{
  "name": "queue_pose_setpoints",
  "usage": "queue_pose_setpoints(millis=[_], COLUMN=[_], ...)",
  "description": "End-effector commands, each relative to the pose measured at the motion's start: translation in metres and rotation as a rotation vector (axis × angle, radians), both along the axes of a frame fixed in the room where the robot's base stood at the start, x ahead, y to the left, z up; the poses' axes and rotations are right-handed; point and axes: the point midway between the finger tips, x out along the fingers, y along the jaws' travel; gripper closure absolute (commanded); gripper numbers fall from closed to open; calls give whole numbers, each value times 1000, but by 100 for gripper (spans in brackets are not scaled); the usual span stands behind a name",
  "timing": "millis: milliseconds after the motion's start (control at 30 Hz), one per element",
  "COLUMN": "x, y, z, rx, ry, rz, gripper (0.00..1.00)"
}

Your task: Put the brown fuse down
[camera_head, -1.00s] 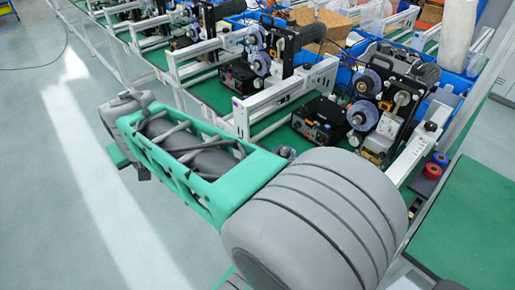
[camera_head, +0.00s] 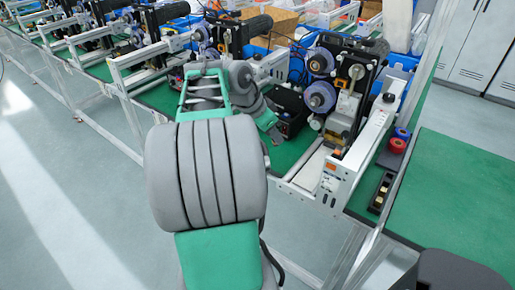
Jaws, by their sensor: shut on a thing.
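My gripper (camera_head: 273,136) is at the far end of my arm, left of the nearest coder machine, over the conveyor side of the bench. It is small in the view and partly hidden by my arm. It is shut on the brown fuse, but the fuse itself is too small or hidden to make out. A narrow black tray (camera_head: 375,208) with slots and a few small tan pieces lies on the green bench at the right, well apart from my gripper.
The nearest coder machine (camera_head: 349,105) with blue-grey reels and its white rail (camera_head: 347,172) stand between my gripper and the tray. A red roll (camera_head: 397,146) and a blue roll (camera_head: 403,133) sit behind the tray. The green bench top (camera_head: 455,185) at the right is bare.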

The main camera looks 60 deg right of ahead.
Motion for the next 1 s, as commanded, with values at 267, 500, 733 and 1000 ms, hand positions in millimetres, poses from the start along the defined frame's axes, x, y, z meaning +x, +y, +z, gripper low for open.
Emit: queue_pose_setpoints(millis=[267, 500, 733, 1000], x=[44, 79, 92, 92], y=[-50, -88, -102, -102], z=[-29, -76, -100, -129], rx=[5, 5, 3, 0], ry=[5, 4, 3, 0], rz=[-3, 0, 0, 1], gripper=[100, 100, 100, 100])
